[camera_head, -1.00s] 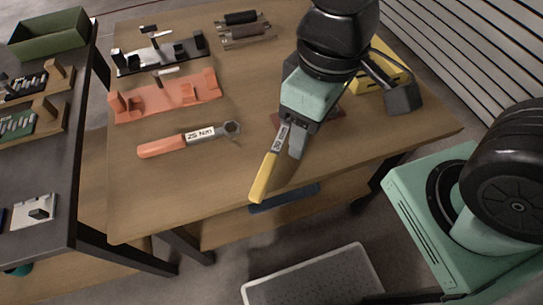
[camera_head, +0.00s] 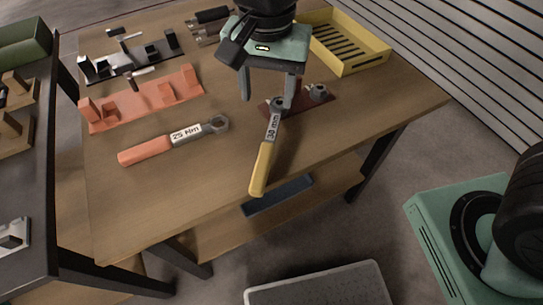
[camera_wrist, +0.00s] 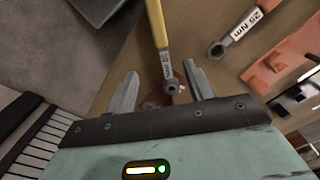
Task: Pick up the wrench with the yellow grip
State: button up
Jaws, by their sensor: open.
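The wrench with the yellow grip (camera_head: 263,168) lies on the wooden table, its grip toward the front edge and its metal head at a dark red plate (camera_head: 322,102). My gripper (camera_head: 268,98) is open and empty, pointing down near the wrench's head. In the wrist view, the yellow-grip wrench (camera_wrist: 157,25) runs toward the space between the fingers of my gripper (camera_wrist: 160,72), with its head between them in the picture. I cannot tell the height of the fingertips above the wrench. A wrench with an orange grip (camera_head: 146,150) lies to the left.
An orange holder (camera_head: 150,98) and a black holder (camera_head: 130,66) stand at the table's left. A yellow tray (camera_head: 350,62) is at the back right. A dark side table (camera_head: 70,265) is at the left. The table's front left is clear.

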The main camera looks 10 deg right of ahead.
send_over(266, 151)
jog(key=f, duration=1.1)
jog(key=shift+w+d+f, duration=0.15)
jog(key=shift+w+d, duration=0.1)
jog(key=shift+s+a+f, duration=0.15)
jog(key=shift+f, duration=1.2)
jog(key=shift+s+a+f, duration=0.1)
jog(key=shift+f, duration=1.2)
jog(key=shift+c, duration=0.3)
grip_shut()
